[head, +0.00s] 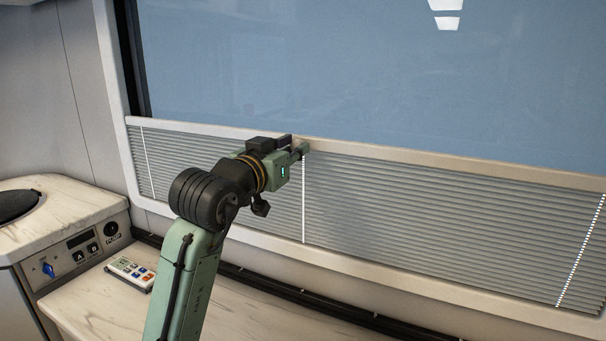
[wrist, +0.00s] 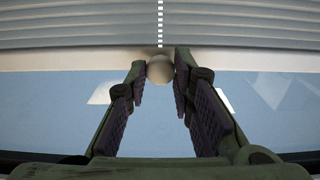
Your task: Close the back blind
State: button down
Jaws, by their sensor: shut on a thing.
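The back blind (head: 400,205) has grey slats that cover the lower part of the window (head: 350,70). Its pale rail (head: 440,164) runs along the top of the slats, and the glass above it is bare. My gripper (head: 301,147) is at this rail, near the middle of the blind. In the wrist view, my gripper (wrist: 160,68) has its fingertips on both sides of a small round pale knob (wrist: 160,69) on the rail and is shut on it. In the head view the gripper hides the knob.
A marbled counter (head: 100,305) runs below the window, with a small remote (head: 131,272) lying on it. At the left stands a unit with a control panel (head: 85,248) and a dark round top (head: 17,205). A dark rail (head: 290,291) lies along the wall's foot.

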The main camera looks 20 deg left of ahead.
notch_tip(320, 180, up, 34)
jog(key=p, duration=0.1)
jog(key=shift+p, duration=0.3)
jog(key=shift+s, duration=0.1)
jog(key=c, duration=1.8)
grip_release()
jog(key=shift+c, duration=0.2)
jog(key=o, duration=0.5)
jog(key=shift+f, duration=0.15)
jog(key=s, duration=1.1)
jog(key=shift+s+a, duration=0.2)
jog(key=shift+s, duration=0.2)
